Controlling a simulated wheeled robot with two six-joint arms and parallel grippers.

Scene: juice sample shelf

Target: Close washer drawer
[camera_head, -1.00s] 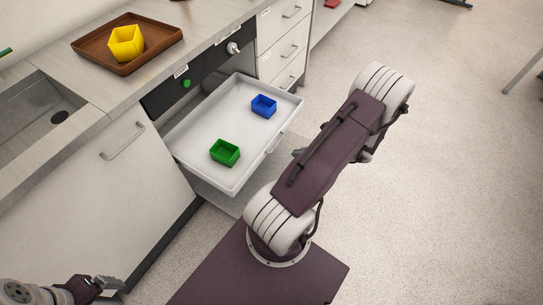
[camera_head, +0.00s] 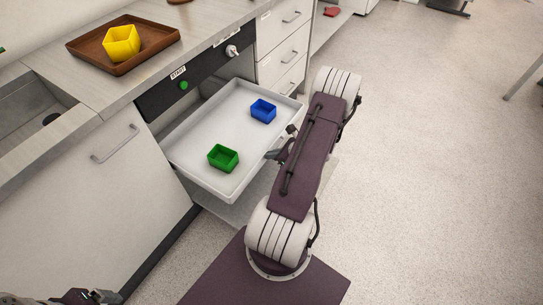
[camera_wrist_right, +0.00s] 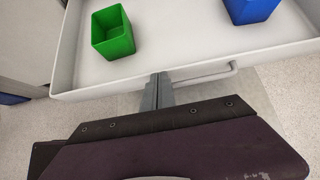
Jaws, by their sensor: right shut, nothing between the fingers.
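The washer drawer (camera_head: 190,122) is a white tray pulled out below the black panel. It holds a green box (camera_head: 223,158) and a blue box (camera_head: 263,111). My right gripper (camera_head: 276,154) is at the drawer's front side, shut and empty. In the right wrist view its fingertips (camera_wrist_right: 160,78) are at the front wall, by the left end of the drawer's bar handle (camera_wrist_right: 232,69). I cannot tell whether they touch the wall. My left gripper (camera_head: 100,296) is at the bottom left edge, mostly cut off, away from the drawer.
The panel has a green start button (camera_head: 183,86) and a white knob (camera_head: 232,51). A brown tray (camera_head: 82,47) with a yellow box (camera_head: 121,43) stands on the counter. A sink is at the left. White drawers (camera_head: 281,42) stand behind.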

